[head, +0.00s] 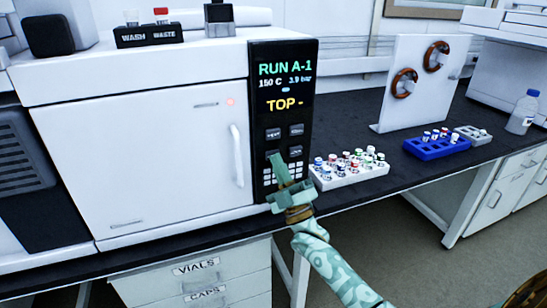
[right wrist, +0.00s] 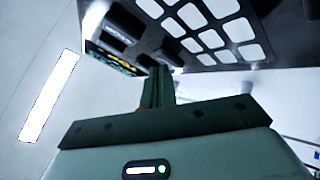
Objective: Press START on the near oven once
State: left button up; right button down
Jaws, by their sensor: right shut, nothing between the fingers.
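The near oven (head: 150,150) is a large white box with a closed door and a vertical handle. Its black control panel (head: 283,110) shows "RUN A-1", "150 C", "3.9 bar" and "TOP -". Below the screen are a few dark buttons (head: 273,133) and a white keypad (head: 268,176). My right gripper (head: 275,157) is shut and empty, its fingertips in front of the lower panel, over part of the buttons. In the right wrist view its fingers (right wrist: 158,75) point at the panel (right wrist: 195,50), close to it. I cannot tell whether they touch it. The button labels are too small to read. My left gripper is not in view.
A white vial rack (head: 348,178) stands just right of the panel, near my right gripper. A blue rack (head: 437,149), a grey rack (head: 474,134), a bottle (head: 523,112) and a white board with brown rings (head: 420,100) stand further right. The black bench between them is partly clear.

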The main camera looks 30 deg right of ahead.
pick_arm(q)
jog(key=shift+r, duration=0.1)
pick_arm(e)
jog(key=shift+s, duration=0.15)
pick_arm(q)
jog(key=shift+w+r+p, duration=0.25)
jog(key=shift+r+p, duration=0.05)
jog(key=shift+p, duration=0.2)
pick_arm(e)
jog(key=shift+s+a, duration=0.2)
jog(key=shift+s, duration=0.55)
